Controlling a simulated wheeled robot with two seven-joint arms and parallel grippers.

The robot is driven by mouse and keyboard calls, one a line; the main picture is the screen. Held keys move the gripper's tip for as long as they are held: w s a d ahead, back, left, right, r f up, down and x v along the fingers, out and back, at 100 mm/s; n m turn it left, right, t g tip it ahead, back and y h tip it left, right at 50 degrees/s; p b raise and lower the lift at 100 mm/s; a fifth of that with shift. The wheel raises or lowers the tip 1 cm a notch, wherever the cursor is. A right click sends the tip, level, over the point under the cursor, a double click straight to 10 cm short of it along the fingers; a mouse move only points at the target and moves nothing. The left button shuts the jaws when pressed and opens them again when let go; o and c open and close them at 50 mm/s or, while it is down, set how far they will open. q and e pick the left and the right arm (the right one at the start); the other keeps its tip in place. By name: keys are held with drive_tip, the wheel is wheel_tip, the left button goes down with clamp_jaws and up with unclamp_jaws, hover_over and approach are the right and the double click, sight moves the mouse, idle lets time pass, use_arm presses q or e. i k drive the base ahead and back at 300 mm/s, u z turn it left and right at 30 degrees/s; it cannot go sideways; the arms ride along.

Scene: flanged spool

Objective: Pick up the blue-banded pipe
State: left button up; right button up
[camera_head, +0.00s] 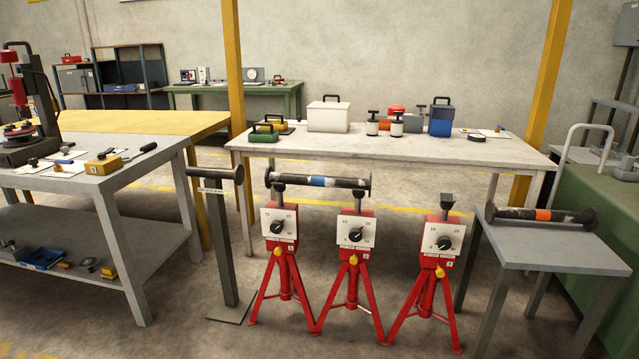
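The blue-banded pipe (340,182) is a dark, flanged spool with worn pale patches and a blue band (317,181) near its middle. It lies level across the tops of two red stands, the left stand (280,235) and the middle stand (353,240). Its round end flanges overhang the stands on both sides. Neither of my grippers shows in the head view.
A third red stand (439,245) has an empty top. An orange-banded pipe (570,216) lies on a small grey table (545,250) at right. A grey post (219,240) stands left of the stands. A long bench (400,156) is behind; open floor lies in front.

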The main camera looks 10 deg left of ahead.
sight(270, 177)
drive_tip(key=k, duration=0.6)
drive_tip(key=u, duration=1.05)
drive_tip(key=i, duration=3.25)
drive_tip(key=z, duration=1.1)
